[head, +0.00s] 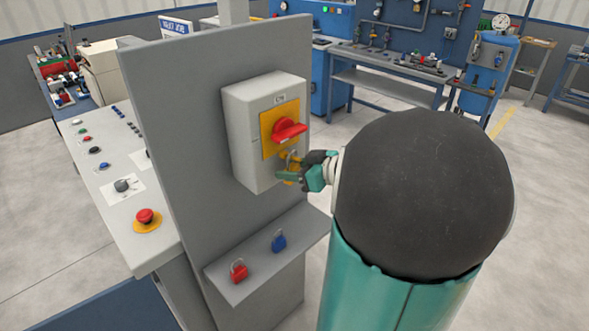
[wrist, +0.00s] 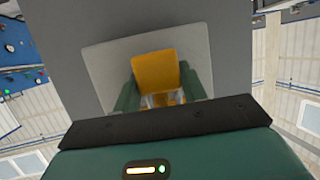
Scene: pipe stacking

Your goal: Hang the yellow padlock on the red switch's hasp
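The red switch (head: 288,131) sits on a yellow plate on the front of a light grey box (head: 241,136), which is fixed to an upright grey panel. My gripper (head: 292,177) is just below the switch, its green fingers closed around the yellow padlock (head: 291,166). The padlock's shackle is near the hasp area under the switch. The hasp is too small and partly covered. I cannot tell whether the shackle passes through it.
A red padlock (head: 239,273) and a blue padlock (head: 279,242) rest on a ledge (head: 262,270) below the box. A control desk (head: 105,200) with buttons stands left of the panel (head: 190,170). Workbenches stand behind. Open floor lies to the right.

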